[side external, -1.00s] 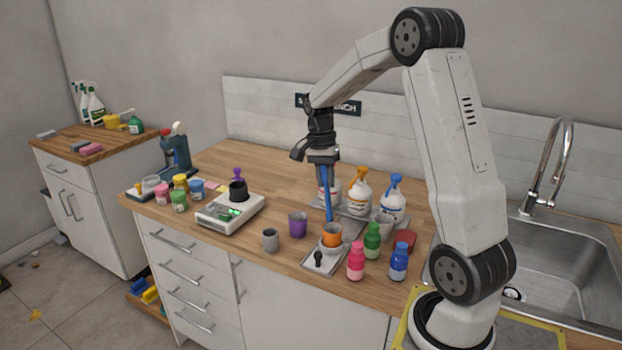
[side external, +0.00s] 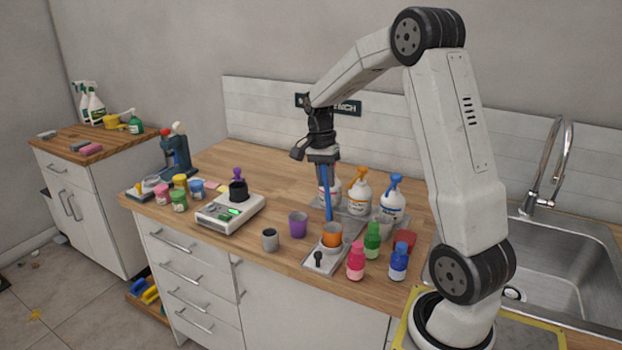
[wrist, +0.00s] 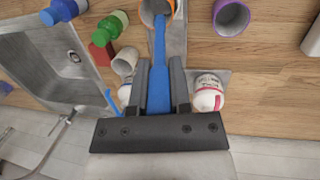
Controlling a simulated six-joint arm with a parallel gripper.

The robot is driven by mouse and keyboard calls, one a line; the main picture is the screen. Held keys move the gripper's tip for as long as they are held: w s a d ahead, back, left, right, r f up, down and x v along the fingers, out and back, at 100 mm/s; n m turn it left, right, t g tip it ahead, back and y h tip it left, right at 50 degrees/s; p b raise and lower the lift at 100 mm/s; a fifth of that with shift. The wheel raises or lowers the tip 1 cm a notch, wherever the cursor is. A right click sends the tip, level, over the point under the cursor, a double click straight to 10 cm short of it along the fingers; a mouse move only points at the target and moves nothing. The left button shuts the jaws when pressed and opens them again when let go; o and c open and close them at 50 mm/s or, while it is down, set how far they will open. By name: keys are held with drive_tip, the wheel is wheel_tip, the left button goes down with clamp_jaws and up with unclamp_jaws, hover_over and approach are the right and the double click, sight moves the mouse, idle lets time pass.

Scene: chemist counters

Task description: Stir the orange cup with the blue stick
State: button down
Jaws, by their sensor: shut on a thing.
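My gripper (side external: 324,160) is shut on the blue stick (side external: 327,192) and points down above the counter. In the wrist view the blue stick (wrist: 160,60) runs between the fingers of my gripper (wrist: 160,80) to the orange cup (wrist: 150,5), which is cut off by the top edge. In the side view the stick hangs nearly upright and its lower end is at the orange cup (side external: 332,235). The tip is hidden, apparently inside the cup. The cup stands upright on a grey tray.
A purple cup (side external: 298,224) and a grey cup (side external: 270,240) stand left of the orange cup. Pink (side external: 356,262), green (side external: 372,240) and blue (side external: 398,260) bottles stand to its right. Spray bottles (side external: 359,192) stand behind. A scale (side external: 230,212) is farther left.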

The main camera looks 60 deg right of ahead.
drive_tip(key=shift+r, duration=2.4)
